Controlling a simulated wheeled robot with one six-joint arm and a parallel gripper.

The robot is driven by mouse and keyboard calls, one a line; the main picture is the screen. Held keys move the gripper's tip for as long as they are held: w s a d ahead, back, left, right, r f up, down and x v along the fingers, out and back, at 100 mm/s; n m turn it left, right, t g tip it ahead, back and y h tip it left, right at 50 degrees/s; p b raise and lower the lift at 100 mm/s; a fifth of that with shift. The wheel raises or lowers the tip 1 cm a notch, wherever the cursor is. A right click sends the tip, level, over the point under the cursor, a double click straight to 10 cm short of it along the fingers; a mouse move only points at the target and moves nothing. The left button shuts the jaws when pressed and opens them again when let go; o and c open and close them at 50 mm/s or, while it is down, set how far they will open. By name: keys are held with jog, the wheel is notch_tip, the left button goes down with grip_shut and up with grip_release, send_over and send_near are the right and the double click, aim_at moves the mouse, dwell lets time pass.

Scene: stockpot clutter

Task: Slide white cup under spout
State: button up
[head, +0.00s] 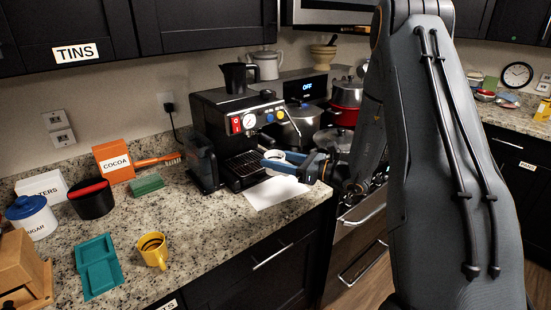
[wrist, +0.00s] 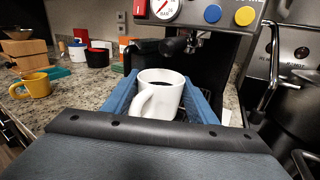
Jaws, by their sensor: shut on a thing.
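The white cup (wrist: 158,98) stands upright between the blue fingers of my gripper (wrist: 158,92), which is shut on it; its handle faces the wrist camera and its inside looks dark. In the head view the cup (head: 275,155) shows only in part, between the fingers of my gripper (head: 273,154). The black coffee machine (head: 218,112) stands behind it. The spout (wrist: 182,44) hangs above and beyond the cup, slightly right of it in the wrist view. The cup is at the front of the drip tray (head: 246,164); whether it touches the tray is hidden.
A white sheet (head: 276,193) lies on the counter in front of the machine. Pots (head: 303,122) stand on the stove to the right. A yellow mug (head: 153,251), teal tray (head: 98,266), cocoa box (head: 114,162) and sugar jar (head: 32,216) are on the left counter.

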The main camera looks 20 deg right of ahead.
jog(key=shift+f, duration=0.1)
jog(key=shift+w+a+f+b, duration=0.3)
jog(key=shift+w+f+b, duration=0.4)
jog(key=shift+f+b, duration=0.1)
jog(key=shift+w+a+f+b, duration=0.25)
jog(key=shift+w+f+b, duration=0.45)
jog(key=shift+b, duration=0.1)
jog(key=shift+w+a+b, duration=0.7)
jog(key=shift+w+b, duration=0.1)
jog(key=shift+w, duration=0.85)
jog(key=shift+w+a+b, duration=0.7)
jog(key=shift+w+b, duration=0.05)
jog(key=shift+w, duration=0.95)
jog(key=shift+w+a+b, duration=0.7)
jog(key=shift+w+b, duration=0.1)
jog(key=shift+w, duration=0.85)
jog(key=shift+r, duration=0.1)
jog(key=shift+f+b, duration=0.35)
jog(key=shift+b, duration=0.05)
jog(key=o, duration=1.2)
